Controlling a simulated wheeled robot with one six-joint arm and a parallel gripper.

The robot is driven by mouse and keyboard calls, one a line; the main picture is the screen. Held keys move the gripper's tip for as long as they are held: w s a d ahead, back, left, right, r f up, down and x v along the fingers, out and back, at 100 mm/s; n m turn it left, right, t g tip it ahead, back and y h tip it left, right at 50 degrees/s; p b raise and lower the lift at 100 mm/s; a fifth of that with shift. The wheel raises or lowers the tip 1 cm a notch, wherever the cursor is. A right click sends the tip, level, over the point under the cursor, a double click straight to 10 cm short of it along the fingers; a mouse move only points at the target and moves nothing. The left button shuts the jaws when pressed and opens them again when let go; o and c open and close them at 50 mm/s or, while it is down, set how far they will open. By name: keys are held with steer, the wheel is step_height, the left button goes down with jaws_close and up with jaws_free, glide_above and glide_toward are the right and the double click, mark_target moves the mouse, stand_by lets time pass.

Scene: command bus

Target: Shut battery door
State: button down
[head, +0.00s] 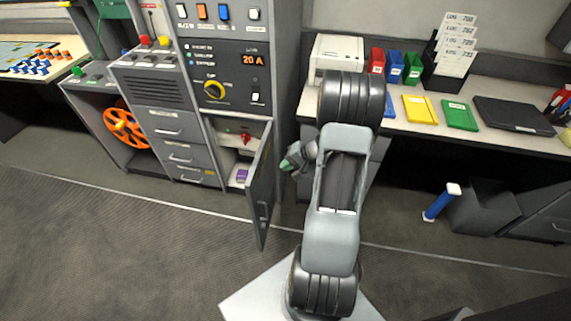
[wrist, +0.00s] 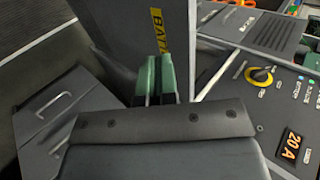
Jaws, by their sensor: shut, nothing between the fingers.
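The battery door (head: 262,192) is a grey panel standing open, swung outward from the low cabinet compartment (head: 240,150) in the head view. In the wrist view the door (wrist: 122,32) fills the upper middle, with a yellow label reading "BATT" in part. My gripper (head: 288,163) is just right of the door, on its outer side. Its green fingers (wrist: 157,62) are shut and empty, over the door's labelled face in the wrist view. I cannot tell whether the fingertips touch the door. Part of the label is hidden behind the fingers.
A red knob (head: 246,138) and a purple block (head: 242,175) show inside the compartment. Drawers (head: 180,152) are left of it. The desk (head: 440,118) with folders and a printer (head: 337,52) stands to the right. The carpet (head: 130,255) in front is clear.

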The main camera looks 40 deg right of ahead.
mark_target(256, 172)
steer(key=x, duration=0.5)
steer(key=r+x, duration=0.1)
steer(key=x, duration=0.2)
steer(key=shift+w+a, duration=1.05)
steer(key=shift+w, duration=0.05)
